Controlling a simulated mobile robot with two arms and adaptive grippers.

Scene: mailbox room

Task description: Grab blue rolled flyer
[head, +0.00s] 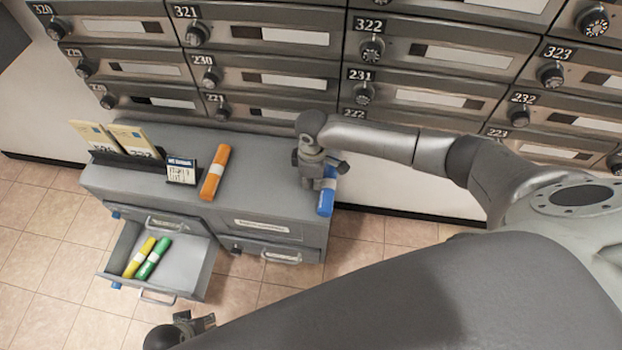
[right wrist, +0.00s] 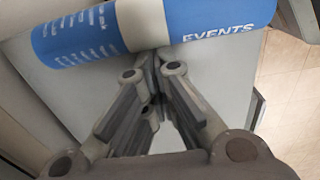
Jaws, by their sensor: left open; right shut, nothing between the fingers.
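The blue rolled flyer (head: 326,198) with a pale band lies at the right end of the grey cabinet's top. In the right wrist view the blue rolled flyer (right wrist: 88,36) crosses the top, with "EVENTS" printed on it. My right gripper (head: 318,182) is over the flyer and hides part of it. In the right wrist view its fingers (right wrist: 156,62) are shut and empty, their tips close to the flyer's pale band; I cannot tell if they touch it. My left gripper (head: 198,322) is open and empty at the bottom, apart from the cabinet.
An orange rolled flyer (head: 214,172), a small sign (head: 181,172) and a holder with envelopes (head: 130,140) stand or lie on the cabinet (head: 262,195). An open drawer (head: 190,262) holds yellow (head: 139,257) and green (head: 153,258) rolls. Mailboxes (head: 280,80) line the wall behind.

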